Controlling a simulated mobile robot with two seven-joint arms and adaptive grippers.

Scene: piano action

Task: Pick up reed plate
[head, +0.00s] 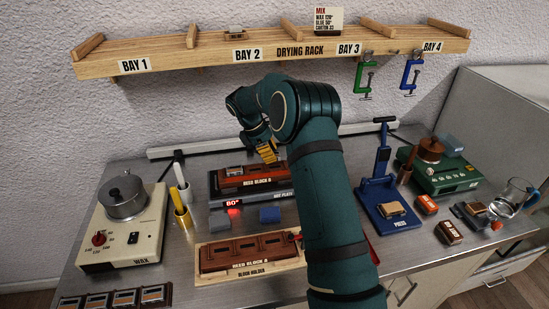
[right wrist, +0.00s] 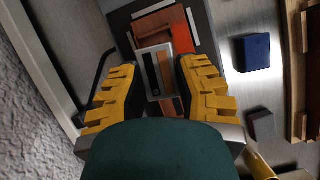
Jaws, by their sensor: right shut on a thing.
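My right gripper (head: 266,152) is over the rear reed block (head: 252,183), which sits on the hot plate (head: 285,198). In the right wrist view, the yellow-padded fingers (right wrist: 157,66) are shut on the reed plate (right wrist: 152,82), a small silvery plate with a dark slot. The brown block (right wrist: 153,28) lies beyond the plate. I cannot tell whether the plate still touches the block. The plate does not show clearly in the head view. My left gripper is out of view.
A block holder (head: 212,271) with another reed block stands in front. A wax pot (head: 122,196) is at left, a blue press (head: 394,224) at right. The drying rack (head: 205,56) hangs on the wall above. Blue and grey pieces lie near the hot plate.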

